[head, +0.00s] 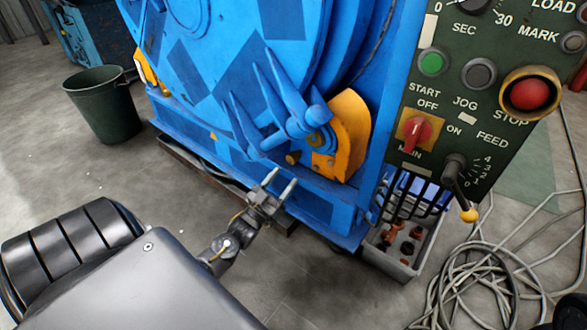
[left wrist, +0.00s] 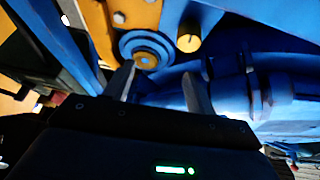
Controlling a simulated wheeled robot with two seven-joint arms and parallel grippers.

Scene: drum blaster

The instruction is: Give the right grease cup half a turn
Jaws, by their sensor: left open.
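A small brass cup (head: 292,157), which looks like the right grease cup, sticks out low on the blue machine beside the yellow bearing bracket (head: 348,128). In the left wrist view a brass cylinder (left wrist: 189,37) with a dark end shows above and beyond the right finger. A yellow round boss (left wrist: 147,60) in a blue ring sits left of it. My left gripper (head: 280,182) is open and empty, just below and in front of the brass cup in the head view. Its fingers also show in the left wrist view (left wrist: 160,78), apart from the cup. My right gripper is not in view.
Blue shaft arms (head: 285,105) project above the cup. A control panel (head: 478,90) with knobs and buttons stands at right. Below it are a grey bin (head: 392,260) of parts and coiled cables (head: 480,275). A green bucket (head: 103,105) stands at left.

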